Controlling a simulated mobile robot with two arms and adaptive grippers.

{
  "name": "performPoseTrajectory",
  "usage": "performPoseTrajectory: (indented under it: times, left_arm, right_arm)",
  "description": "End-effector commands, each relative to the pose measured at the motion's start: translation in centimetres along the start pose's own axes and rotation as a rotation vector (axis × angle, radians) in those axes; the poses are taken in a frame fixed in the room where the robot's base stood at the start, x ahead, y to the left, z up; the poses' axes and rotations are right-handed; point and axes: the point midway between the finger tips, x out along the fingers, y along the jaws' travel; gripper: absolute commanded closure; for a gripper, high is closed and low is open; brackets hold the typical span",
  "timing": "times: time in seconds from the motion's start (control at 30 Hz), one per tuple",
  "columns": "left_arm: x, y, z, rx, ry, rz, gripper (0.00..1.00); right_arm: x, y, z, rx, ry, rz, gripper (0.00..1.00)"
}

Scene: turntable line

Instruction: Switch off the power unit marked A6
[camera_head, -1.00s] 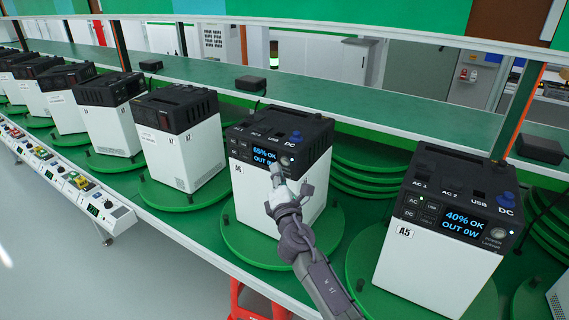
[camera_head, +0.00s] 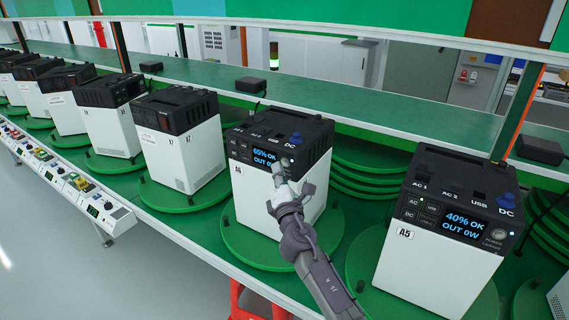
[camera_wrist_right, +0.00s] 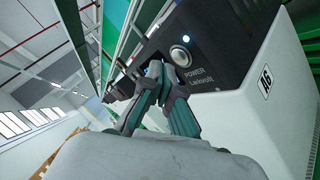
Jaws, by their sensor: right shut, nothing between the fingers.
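The power unit A6 (camera_head: 262,185) is a white box with a black top, standing on a green turntable in the middle of the head view. Its display (camera_head: 252,157) is lit and reads 65% OK. In the right wrist view its label A6 (camera_wrist_right: 265,82), round silver power button (camera_wrist_right: 180,57) and a lit white-blue light (camera_wrist_right: 186,41) show. My right gripper (camera_head: 279,170) is shut and empty at the front panel; it also shows in the right wrist view (camera_wrist_right: 160,72). Its fingertips are close beside the button; I cannot tell whether they touch it. My left gripper is not in view.
The lit unit A5 (camera_head: 436,247) stands to the right on its own turntable. Unit A7 (camera_head: 183,152) and several similar units line up to the left. A green shelf (camera_head: 330,105) runs behind the units. A strip of small control boxes (camera_head: 75,182) lies at the left front.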

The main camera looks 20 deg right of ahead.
Motion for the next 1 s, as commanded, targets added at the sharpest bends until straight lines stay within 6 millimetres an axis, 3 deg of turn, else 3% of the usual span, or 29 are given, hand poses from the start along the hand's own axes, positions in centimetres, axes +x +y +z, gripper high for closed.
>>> performPoseTrajectory:
  times: [1.0]
  left_arm:
    - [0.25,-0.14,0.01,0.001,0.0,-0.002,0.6]
  right_arm:
    - [0.6,-0.41,0.45,0.0,0.0,0.0,1.0]
